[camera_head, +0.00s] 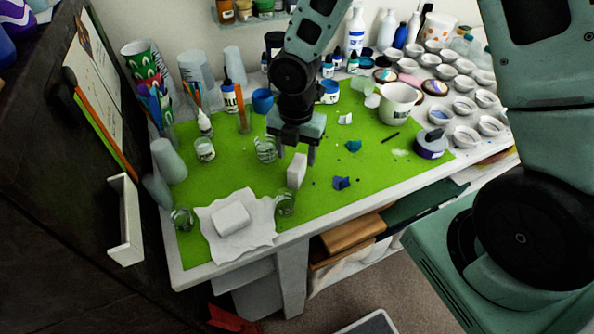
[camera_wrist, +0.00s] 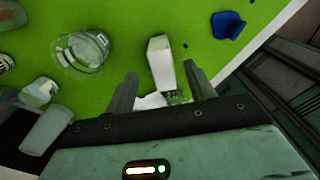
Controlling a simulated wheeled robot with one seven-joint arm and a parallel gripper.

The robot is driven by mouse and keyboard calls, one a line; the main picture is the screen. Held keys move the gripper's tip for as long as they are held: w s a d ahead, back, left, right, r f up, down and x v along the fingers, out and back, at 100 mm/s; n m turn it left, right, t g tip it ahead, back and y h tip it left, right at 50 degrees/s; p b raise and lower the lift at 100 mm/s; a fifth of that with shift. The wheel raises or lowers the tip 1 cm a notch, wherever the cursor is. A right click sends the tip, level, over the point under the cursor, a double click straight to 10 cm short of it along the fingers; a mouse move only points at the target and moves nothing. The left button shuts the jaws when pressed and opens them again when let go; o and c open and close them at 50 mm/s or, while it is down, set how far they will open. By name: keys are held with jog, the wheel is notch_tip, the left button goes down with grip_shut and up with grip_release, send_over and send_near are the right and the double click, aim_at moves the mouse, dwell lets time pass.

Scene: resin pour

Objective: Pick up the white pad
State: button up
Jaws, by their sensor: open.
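A white block-shaped pad (camera_head: 297,170) stands on the green mat, just below my gripper (camera_head: 297,154). In the wrist view the white block (camera_wrist: 160,62) shows between the spread fingers of my gripper (camera_wrist: 160,72). The fingers are open and I see no grip on the block; whether they touch it I cannot tell. A second white pad (camera_head: 231,219) with rounded edges lies flat on a crumpled white sheet (camera_head: 262,238) at the mat's front left.
A clear glass (camera_head: 285,204) stands close in front of the block, another glass (camera_head: 265,149) behind-left. A blue piece (camera_head: 341,183) lies to the right. A white mug (camera_head: 398,102), several bottles and many small bowls fill the back and right. The green mat (camera_head: 330,205) is bare at front right.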

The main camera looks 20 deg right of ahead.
aim_at(297, 171)
jog(key=shift+s+f+p, duration=0.15)
jog(key=shift+f+p, duration=0.05)
jog(key=shift+f, duration=1.35)
jog(key=shift+s+f+p, duration=0.1)
jog(key=shift+f+p, duration=0.05)
jog(key=shift+f, duration=1.35)
jog(key=shift+c, duration=0.3)
jog(key=c, duration=1.1)
jog(key=shift+o, duration=0.2)
notch_tip(297, 171, up, 10)
jog(key=shift+r, duration=0.1)
